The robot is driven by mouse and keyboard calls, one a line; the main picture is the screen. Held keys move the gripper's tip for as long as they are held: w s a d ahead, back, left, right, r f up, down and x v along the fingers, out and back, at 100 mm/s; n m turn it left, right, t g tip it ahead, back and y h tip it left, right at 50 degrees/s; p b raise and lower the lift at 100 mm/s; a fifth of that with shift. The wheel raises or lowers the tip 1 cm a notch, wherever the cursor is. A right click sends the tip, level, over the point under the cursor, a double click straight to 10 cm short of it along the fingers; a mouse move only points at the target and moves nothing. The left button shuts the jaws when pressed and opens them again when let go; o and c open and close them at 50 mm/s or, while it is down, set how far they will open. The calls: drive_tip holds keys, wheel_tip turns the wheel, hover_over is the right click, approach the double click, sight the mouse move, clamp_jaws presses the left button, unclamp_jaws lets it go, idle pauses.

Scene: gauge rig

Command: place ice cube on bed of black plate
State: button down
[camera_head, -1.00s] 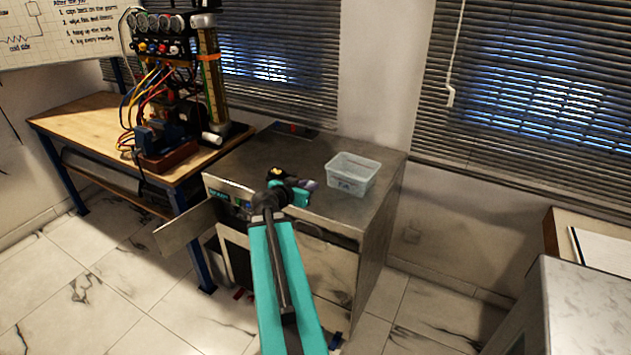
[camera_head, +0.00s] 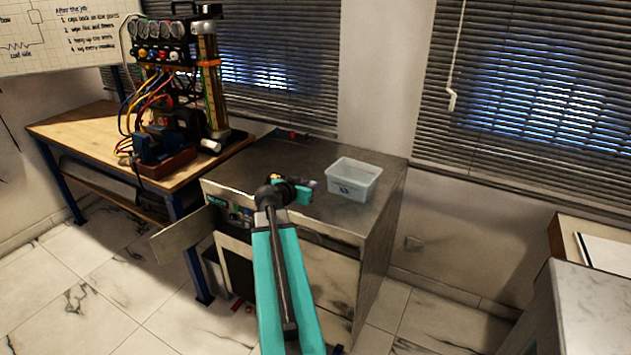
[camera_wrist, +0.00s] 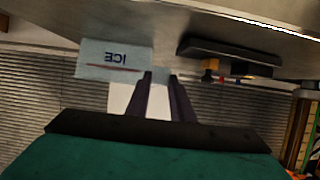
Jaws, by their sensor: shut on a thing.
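My gripper (camera_head: 306,186) is over the front part of the steel cabinet top, left of the ice box. In the wrist view, its two dark fingers (camera_wrist: 161,78) are close together and shut on a small pale, bluish piece, the ice cube (camera_wrist: 162,72), of which little shows. The cube cannot be made out in the head view. The black plate (camera_wrist: 240,50), a flat dark slab with small coloured parts by it, shows in the inverted wrist view.
A translucent box (camera_head: 353,180) marked ICE (camera_wrist: 115,58) stands right of my gripper. The steel top (camera_head: 290,157) is clear between gripper and back edge. A bench (camera_head: 85,127) with a gauge rig (camera_head: 180,80) stands left.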

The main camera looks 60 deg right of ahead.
drive_tip(key=w+d+p, duration=0.1)
drive_tip(key=d, duration=0.2)
drive_tip(key=w+d+p, duration=0.1)
drive_tip(key=d, duration=0.2)
drive_tip(key=w+d+f+p, duration=0.1)
drive_tip(key=d, duration=0.3)
drive_tip(key=shift+d, duration=0.1)
drive_tip(key=shift+f, duration=0.15)
drive_tip(key=shift+f+p, duration=0.65)
drive_tip(key=shift+f, duration=0.95)
drive_tip(key=shift+f+b, duration=0.2)
drive_tip(key=shift+b, duration=0.1)
drive_tip(key=c, duration=1.8)
unclamp_jaws()
drive_tip(key=shift+r, duration=0.1)
drive_tip(key=shift+r+p, duration=0.15)
drive_tip(key=shift+p, duration=0.2)
